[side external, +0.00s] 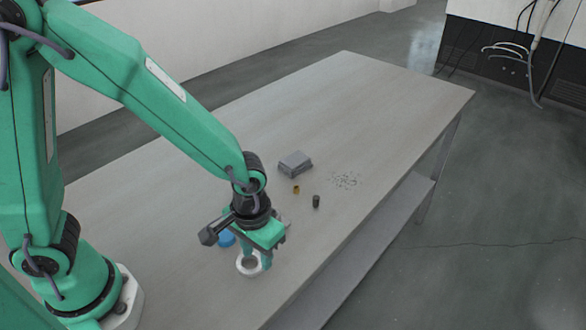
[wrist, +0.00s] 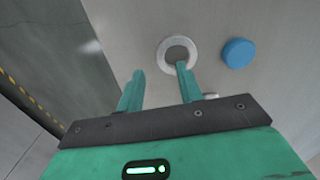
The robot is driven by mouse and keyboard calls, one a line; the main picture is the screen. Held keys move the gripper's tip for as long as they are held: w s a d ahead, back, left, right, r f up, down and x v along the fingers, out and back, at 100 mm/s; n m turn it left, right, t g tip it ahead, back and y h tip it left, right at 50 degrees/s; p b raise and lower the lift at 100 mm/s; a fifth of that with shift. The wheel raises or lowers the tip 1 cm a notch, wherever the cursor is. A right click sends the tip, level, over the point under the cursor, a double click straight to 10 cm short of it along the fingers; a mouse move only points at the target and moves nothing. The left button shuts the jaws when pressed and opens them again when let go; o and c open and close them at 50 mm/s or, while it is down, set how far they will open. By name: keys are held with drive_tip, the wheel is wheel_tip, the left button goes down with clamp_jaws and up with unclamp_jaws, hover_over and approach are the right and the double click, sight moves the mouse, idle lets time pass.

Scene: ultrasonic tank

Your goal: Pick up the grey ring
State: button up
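The pale grey ring (side external: 242,267) lies flat on the table under my gripper (side external: 260,257) in the side view, partly hidden by it. In the wrist view the ring (wrist: 176,40) is seen from above with its dark round hole. My gripper (wrist: 160,69) is open, with a clear gap between its two fingers. In the wrist view the right fingertip overlaps the ring's near edge and hole. The left fingertip is off to the left of the ring. I cannot tell whether a finger touches the ring.
A blue round cap (wrist: 238,53) lies right of the ring in the wrist view. Farther along the table (side external: 345,85) are a grey block (side external: 295,163), a small brass part (side external: 296,189), a dark cylinder (side external: 316,201) and scattered specks (side external: 346,180). The far table is clear.

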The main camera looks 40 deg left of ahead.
sight(259, 268)
drive_tip(key=shift+f, duration=2)
clamp_jaws()
